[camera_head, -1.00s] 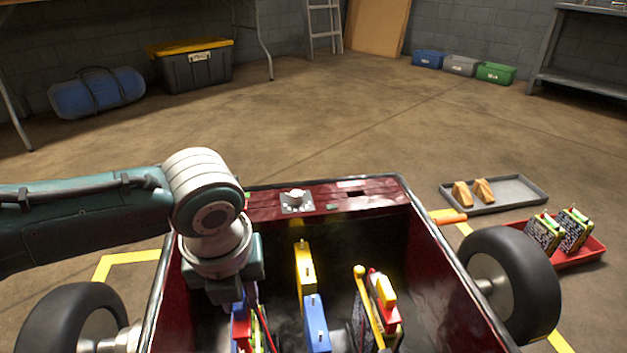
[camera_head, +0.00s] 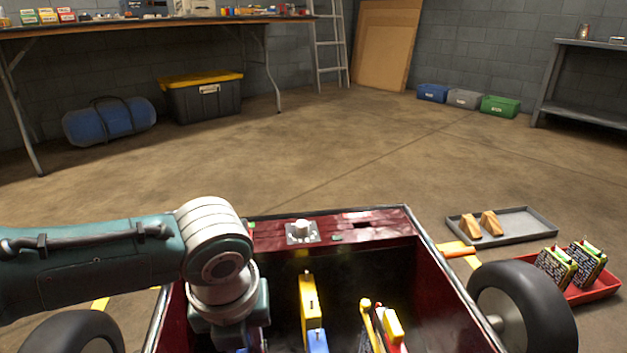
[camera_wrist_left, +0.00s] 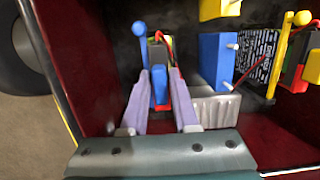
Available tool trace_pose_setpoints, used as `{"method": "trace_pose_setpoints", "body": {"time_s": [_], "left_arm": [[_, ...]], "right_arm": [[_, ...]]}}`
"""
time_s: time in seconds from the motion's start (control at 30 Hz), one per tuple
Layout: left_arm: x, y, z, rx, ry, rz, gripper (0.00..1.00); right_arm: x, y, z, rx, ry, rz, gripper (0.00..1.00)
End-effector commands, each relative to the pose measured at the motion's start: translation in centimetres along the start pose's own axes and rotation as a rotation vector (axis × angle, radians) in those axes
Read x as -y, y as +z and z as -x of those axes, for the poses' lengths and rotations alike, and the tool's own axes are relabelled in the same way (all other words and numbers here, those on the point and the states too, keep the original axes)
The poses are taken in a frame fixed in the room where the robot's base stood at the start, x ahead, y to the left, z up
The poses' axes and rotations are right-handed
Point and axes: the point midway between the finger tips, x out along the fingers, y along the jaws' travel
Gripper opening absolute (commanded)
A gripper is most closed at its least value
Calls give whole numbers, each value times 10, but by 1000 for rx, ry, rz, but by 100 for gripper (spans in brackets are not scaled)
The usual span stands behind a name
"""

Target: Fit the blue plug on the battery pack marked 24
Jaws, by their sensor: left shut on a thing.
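The blue plug (camera_wrist_left: 160,97) is between the two fingers of my left gripper (camera_wrist_left: 160,74) in the left wrist view, and the gripper is shut on it. A dark battery pack (camera_wrist_left: 157,54) with a red wire is just beyond the plug; I cannot tell whether they touch. Its number is not readable. A blue lever (camera_wrist_left: 140,50) with a ball end stands left of this pack. In the head view my left wrist reaches down into the dark red pit (camera_head: 440,290), and the fingertips are hidden below the frame. My right gripper is not in view.
A blue block (camera_wrist_left: 216,62) stands right of the fingers, near another printed black pack (camera_wrist_left: 257,62) and a yellow lever (camera_wrist_left: 287,52). A yellow block (camera_head: 309,297) is mid-pit. Outside are a grey tray (camera_head: 540,224) and a red tray (camera_head: 607,290) with packs.

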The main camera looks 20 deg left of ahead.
Motion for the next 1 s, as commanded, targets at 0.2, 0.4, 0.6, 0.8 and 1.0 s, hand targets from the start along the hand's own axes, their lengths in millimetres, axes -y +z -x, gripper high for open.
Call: {"method": "trace_pose_setpoints", "body": {"time_s": [0.2,0.4,0.6,0.8,1.0], "left_arm": [[0,-3,-11,-3,0,-1,0],[0,-4,-15,-4,0,-1,0],[0,-4,-15,-3,0,0,43],[0,-4,-15,-2,0,0,63],[0,-4,-15,-2,0,0,63]], "right_arm": [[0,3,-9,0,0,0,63],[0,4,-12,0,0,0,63],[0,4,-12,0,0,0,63],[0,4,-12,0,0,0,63],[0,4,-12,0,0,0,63]]}}
